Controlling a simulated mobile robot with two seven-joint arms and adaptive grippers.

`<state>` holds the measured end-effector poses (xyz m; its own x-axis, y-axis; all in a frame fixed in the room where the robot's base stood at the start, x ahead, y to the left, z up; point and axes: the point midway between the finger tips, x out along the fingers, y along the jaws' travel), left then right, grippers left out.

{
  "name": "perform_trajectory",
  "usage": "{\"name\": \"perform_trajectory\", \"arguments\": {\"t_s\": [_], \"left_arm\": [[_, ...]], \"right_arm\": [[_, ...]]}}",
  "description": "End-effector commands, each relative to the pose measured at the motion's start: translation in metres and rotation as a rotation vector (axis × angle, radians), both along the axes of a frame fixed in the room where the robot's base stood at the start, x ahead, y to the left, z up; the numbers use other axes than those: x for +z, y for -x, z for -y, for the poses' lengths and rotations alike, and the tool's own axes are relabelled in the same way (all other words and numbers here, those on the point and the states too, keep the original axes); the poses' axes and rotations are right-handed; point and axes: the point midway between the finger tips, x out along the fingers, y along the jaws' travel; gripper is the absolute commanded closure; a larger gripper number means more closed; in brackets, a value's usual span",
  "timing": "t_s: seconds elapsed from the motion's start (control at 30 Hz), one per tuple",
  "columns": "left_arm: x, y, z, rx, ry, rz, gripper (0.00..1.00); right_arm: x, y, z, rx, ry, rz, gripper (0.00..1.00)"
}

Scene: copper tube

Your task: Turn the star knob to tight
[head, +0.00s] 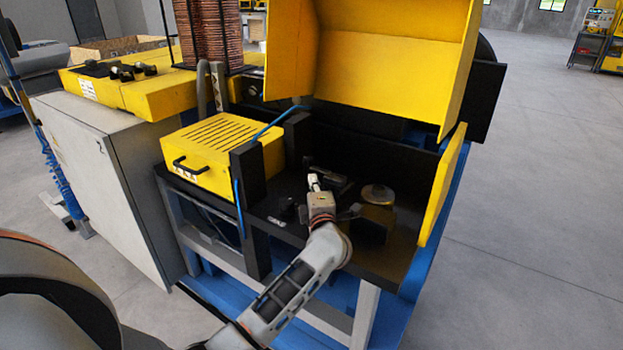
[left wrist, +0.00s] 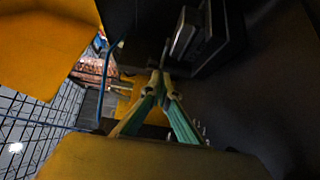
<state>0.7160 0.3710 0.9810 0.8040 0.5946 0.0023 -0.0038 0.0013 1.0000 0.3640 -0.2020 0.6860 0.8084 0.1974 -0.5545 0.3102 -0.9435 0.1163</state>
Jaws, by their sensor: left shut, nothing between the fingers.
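My left gripper (head: 313,178) reaches into the open machine, over its dark bed (head: 285,195). In the left wrist view its two fingers (left wrist: 158,86) meet at the tips, shut and empty. Just beyond the tips in that view is a dark block with a grey metal part (left wrist: 184,34). In the head view a dark fixture (head: 336,184) lies right beside the fingertips. I cannot make out a star shape; the star knob is too small, dark or hidden to tell. My right gripper is not in view.
A round pale disc on a yellowish base (head: 378,194) stands right of my gripper. The raised yellow hood (head: 385,65) and yellow side panel (head: 443,185) bound the space. A yellow slotted box (head: 225,150), a black post (head: 250,205) and a blue hose (head: 275,121) stand left.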

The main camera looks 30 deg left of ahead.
Motion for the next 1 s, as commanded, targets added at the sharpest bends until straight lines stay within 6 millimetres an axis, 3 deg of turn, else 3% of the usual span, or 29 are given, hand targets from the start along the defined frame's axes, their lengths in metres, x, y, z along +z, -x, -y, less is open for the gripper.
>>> {"name": "perform_trajectory", "arguments": {"t_s": [0.23, 0.4, 0.83, 1.0], "left_arm": [[-0.003, 0.038, 0.034, 0.001, 0.006, -0.003, 1.0], [-0.003, 0.06, 0.053, 0.004, 0.005, -0.003, 1.0], [0.0, 0.076, 0.067, 0.002, -0.008, 0.0, 1.0], [0.029, 0.082, 0.073, -0.058, -0.16, 0.06, 1.0]], "right_arm": [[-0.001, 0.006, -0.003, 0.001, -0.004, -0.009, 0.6], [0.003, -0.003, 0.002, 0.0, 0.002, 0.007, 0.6], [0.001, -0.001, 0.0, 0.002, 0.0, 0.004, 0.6], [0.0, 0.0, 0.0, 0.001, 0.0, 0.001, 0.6]]}}
